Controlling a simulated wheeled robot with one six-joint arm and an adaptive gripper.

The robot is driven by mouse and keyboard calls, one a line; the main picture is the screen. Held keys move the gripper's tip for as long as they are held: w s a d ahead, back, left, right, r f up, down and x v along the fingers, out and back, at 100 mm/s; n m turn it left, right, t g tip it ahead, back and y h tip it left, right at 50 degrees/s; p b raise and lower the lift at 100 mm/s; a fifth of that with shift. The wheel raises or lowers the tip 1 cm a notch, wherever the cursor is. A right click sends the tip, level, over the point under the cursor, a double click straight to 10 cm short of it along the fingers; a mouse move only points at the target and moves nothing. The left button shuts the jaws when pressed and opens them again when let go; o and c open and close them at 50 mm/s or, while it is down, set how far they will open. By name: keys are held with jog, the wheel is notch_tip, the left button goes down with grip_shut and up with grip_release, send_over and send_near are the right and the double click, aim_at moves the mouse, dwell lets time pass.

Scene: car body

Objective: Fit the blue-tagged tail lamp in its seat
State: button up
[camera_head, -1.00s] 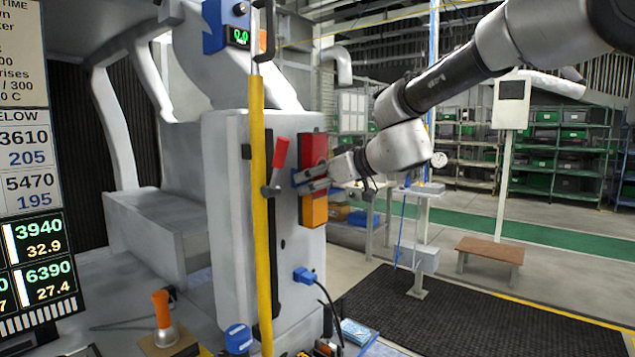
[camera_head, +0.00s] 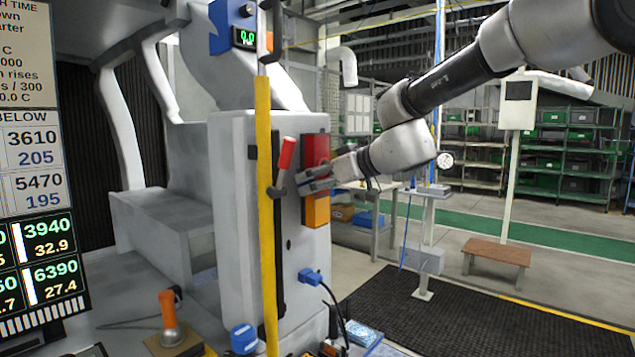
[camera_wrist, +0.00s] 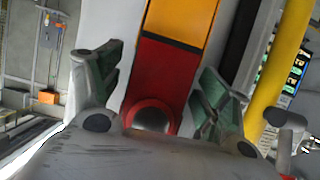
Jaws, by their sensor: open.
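The tail lamp (camera_head: 316,149), a tall red and orange block, stands upright against the rear face of the white car body (camera_head: 232,200). Its red part is above and its orange part below in the head view. I cannot make out a blue tag or tell how deep the lamp sits. My gripper (camera_head: 308,183) is open at the lamp's middle. In the wrist view the fingers of my gripper (camera_wrist: 161,65) stand apart on either side of the lamp (camera_wrist: 163,75), with gaps between the pads and the lamp's sides. The round red end of the lamp is partly hidden by my gripper's palm.
A yellow post (camera_head: 265,215) and a red-handled lever (camera_head: 284,163) stand just left of the lamp. A blue plug (camera_head: 310,277) with a black cable is below it. A gauge stand (camera_head: 428,190) is to the right.

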jog(key=v, duration=1.1)
jog(key=shift+s+r, duration=0.15)
jog(key=shift+s, duration=0.05)
jog(key=shift+d, duration=0.15)
jog(key=s+d+f+m+g+h, duration=0.4)
jog(key=s+d+f+m, duration=0.2)
jog(key=s+d+f, duration=0.4)
jog(key=s+d+f+m+h, duration=0.2)
jog(key=s+d+f+h, duration=0.1)
jog(key=s+d, duration=0.4)
jog(key=s+d+f+m+h, duration=0.2)
jog(key=s+d, duration=0.6)
jog(key=d, duration=0.5)
jog(key=shift+s+d+f+h, duration=0.25)
jog(key=shift+d+f+h, duration=0.1)
jog(key=shift+f+h, duration=0.4)
jog(key=shift+c, duration=0.4)
